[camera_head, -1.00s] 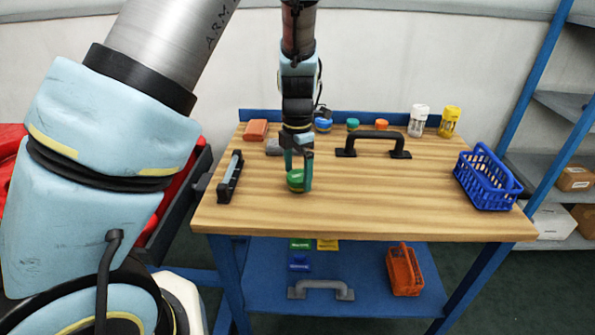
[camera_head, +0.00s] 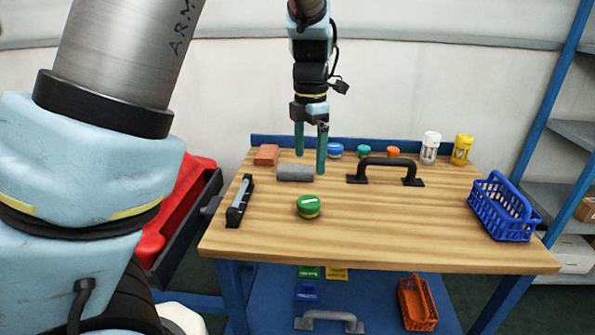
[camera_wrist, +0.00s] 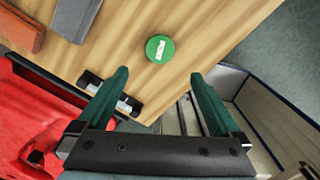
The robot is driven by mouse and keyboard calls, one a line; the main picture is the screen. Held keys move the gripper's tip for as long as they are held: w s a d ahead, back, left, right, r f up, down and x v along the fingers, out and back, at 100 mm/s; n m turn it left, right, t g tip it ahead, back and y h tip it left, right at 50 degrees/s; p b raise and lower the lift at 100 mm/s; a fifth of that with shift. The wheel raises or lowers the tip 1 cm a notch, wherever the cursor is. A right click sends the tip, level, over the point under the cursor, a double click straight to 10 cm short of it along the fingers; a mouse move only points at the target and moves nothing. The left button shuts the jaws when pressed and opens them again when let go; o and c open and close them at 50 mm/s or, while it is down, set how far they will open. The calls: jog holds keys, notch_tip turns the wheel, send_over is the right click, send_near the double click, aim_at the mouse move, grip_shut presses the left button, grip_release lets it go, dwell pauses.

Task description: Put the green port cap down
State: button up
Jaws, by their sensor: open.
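The green port cap (camera_head: 308,206) stands on the wooden tabletop (camera_head: 380,222), left of the middle and towards the front edge. It has a white mark on its top and a yellowish band low on its side. The wrist view also shows the cap (camera_wrist: 160,48), beyond the fingertips and apart from them. My gripper (camera_head: 311,162) is above the table, behind and higher than the cap. Its two green fingers are spread with nothing between them. The open fingers also show in the wrist view (camera_wrist: 158,82).
A black handle (camera_head: 386,165), a grey block (camera_head: 295,172), a brick-red block (camera_head: 267,154) and a dark bar-like tool (camera_head: 240,201) lie around the cap. A blue basket (camera_head: 503,210) stands at the right. Small caps and two jars line the back. Tabletop right of the cap is clear.

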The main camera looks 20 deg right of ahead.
jog(key=shift+r, duration=0.15)
jog(key=s+a+f+m, duration=0.2)
jog(key=a+m, duration=0.8)
jog(key=a, duration=0.5)
jog(key=s+a+f+m+t, duration=0.1)
jog(key=s+a+m, duration=0.1)
jog(key=a+m, duration=0.9)
jog(key=a, duration=0.4)
jog(key=shift+f+t, duration=0.3)
jog(key=shift+f, duration=0.1)
jog(key=shift+a, duration=0.1)
